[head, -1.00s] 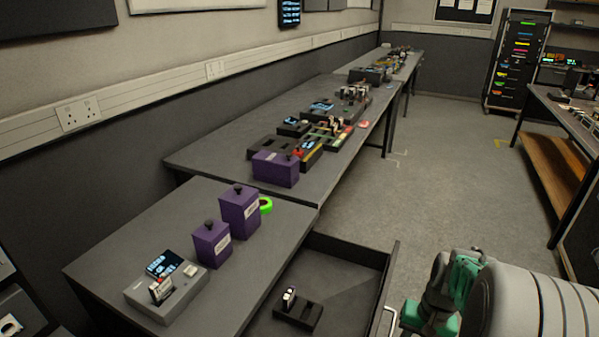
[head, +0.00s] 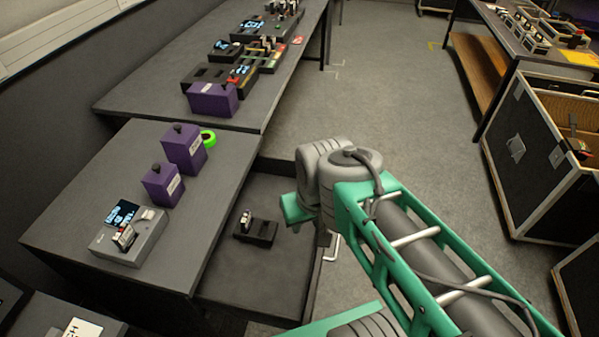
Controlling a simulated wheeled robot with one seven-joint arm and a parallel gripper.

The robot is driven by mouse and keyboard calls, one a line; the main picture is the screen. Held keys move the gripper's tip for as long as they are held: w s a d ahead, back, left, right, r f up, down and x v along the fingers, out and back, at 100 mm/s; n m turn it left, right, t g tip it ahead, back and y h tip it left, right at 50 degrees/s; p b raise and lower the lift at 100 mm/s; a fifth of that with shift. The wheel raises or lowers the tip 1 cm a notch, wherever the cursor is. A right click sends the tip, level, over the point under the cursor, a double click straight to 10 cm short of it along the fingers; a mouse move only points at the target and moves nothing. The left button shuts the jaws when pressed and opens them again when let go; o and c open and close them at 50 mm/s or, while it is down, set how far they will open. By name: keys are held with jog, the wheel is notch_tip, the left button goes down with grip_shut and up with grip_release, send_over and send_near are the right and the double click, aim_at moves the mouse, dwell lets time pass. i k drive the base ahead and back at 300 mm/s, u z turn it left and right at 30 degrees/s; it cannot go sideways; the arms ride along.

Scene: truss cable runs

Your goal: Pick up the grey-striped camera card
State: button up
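Two upright cards show in the head view, and I cannot make out grey stripes on either. One small pale card (head: 245,217) stands in a black slotted holder (head: 262,232) inside the open drawer. Another card (head: 124,236) stands in a grey reader box (head: 136,251) with a lit blue screen on the near bench. My green and grey arm reaches in from the lower right, over the drawer's right side. I cannot see my gripper's fingers; the arm's end lies to the right of the drawer holder.
The open drawer (head: 225,275) has bare floor around the holder. Purple boxes (head: 183,151) and a green tape ring (head: 209,138) sit on the near bench (head: 70,215). A black case (head: 520,150) stands at right. The grey floor between is clear.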

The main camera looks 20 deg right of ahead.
aim_at(126, 237)
jog(key=u, duration=0.9)
jog(key=k, duration=0.7)
jog(key=z, duration=0.95)
jog(key=i, duration=0.5)
jog(key=u, duration=1.5)
